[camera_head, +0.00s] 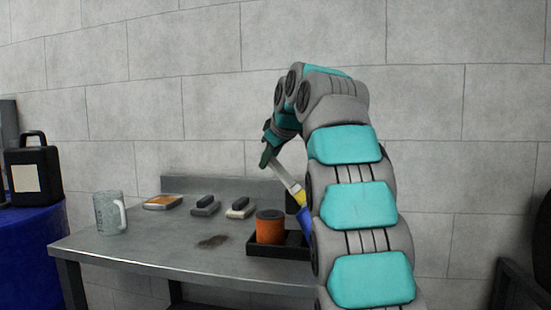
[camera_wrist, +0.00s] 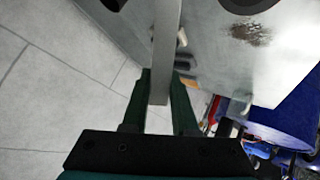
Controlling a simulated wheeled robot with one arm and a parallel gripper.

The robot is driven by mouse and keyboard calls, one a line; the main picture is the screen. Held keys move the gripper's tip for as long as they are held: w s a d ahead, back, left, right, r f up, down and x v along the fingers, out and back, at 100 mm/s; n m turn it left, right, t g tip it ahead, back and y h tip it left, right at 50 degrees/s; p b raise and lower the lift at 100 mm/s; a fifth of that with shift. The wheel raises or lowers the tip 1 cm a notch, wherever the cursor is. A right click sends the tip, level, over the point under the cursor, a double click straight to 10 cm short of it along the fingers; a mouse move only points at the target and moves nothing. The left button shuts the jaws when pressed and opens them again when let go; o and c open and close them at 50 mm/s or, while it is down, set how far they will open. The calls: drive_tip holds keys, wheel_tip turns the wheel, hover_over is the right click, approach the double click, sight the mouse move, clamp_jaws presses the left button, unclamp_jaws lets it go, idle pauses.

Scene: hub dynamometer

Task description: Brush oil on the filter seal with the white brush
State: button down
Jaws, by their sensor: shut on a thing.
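My gripper (camera_head: 268,154) is shut on the upper end of a brush with a pale handle (camera_head: 285,175), above the back of the bench. The handle slants down to the right to a yellow band (camera_head: 299,196) and a blue part below it, partly hidden by my arm. In the wrist view the pale handle (camera_wrist: 165,50) runs between both fingers (camera_wrist: 163,88). The orange filter (camera_head: 270,232) stands upright, with a dark top (camera_head: 270,214), left of the blue part. Whether brush and filter touch I cannot tell.
The filter stands in a black tray (camera_head: 254,249) on the metal bench (camera_head: 130,253). A measuring jug (camera_head: 109,213), two dark blocks (camera_head: 206,206) (camera_head: 240,208) and a shallow orange-topped item (camera_head: 162,202) sit leftward. A dark stain (camera_head: 212,241) marks the bench. A black jug (camera_head: 34,172) stands on a blue drum (camera_head: 33,235).

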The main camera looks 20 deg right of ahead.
drive_tip(key=shift+s+f+b, duration=0.35)
drive_tip(key=shift+s+b, duration=0.1)
drive_tip(key=shift+b, duration=0.15)
idle(0.5)
